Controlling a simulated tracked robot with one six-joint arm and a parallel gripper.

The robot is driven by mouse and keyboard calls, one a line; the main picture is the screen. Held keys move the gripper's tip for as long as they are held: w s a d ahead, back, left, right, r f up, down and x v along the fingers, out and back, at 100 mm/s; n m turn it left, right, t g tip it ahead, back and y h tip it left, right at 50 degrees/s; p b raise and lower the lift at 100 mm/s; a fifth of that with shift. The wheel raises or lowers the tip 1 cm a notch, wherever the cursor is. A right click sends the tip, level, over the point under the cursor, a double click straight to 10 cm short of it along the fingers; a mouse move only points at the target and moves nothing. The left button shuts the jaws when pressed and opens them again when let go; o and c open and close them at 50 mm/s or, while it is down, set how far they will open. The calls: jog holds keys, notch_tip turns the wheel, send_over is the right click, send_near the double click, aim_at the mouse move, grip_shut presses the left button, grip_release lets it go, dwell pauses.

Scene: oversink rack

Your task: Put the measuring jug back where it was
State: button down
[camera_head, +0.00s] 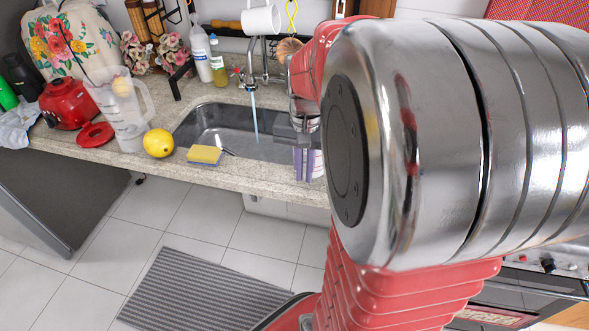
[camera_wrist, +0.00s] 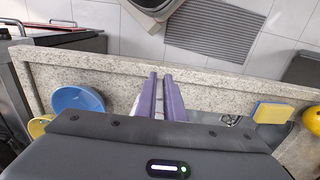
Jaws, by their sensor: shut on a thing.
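My gripper (camera_head: 304,176) is at the counter's front edge, just right of the sink. In the wrist view, its two purple fingers (camera_wrist: 160,76) are close together. They are shut on a pale thing, which shows as a whitish piece in the head view (camera_head: 317,163). Most of it is hidden, so I cannot tell whether it is the measuring jug. A large clear jug with a handle (camera_head: 130,112) stands upright on the counter left of the sink, well apart from my gripper.
Water runs from the tap into the sink (camera_head: 212,119). A red appliance (camera_head: 67,103) stands at the left. A blue bowl (camera_wrist: 78,105) shows in the wrist view. A white mug (camera_head: 262,20) hangs above.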

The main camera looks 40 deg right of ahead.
aim_at(304, 179)
jog(key=shift+f, duration=1.85)
jog(key=shift+f, duration=0.1)
jog(key=c, duration=1.9)
grip_release()
jog(key=shift+o, duration=0.2)
notch_tip(304, 179, up, 12)
jog(key=shift+r, duration=0.15)
jog(key=shift+a, duration=0.1)
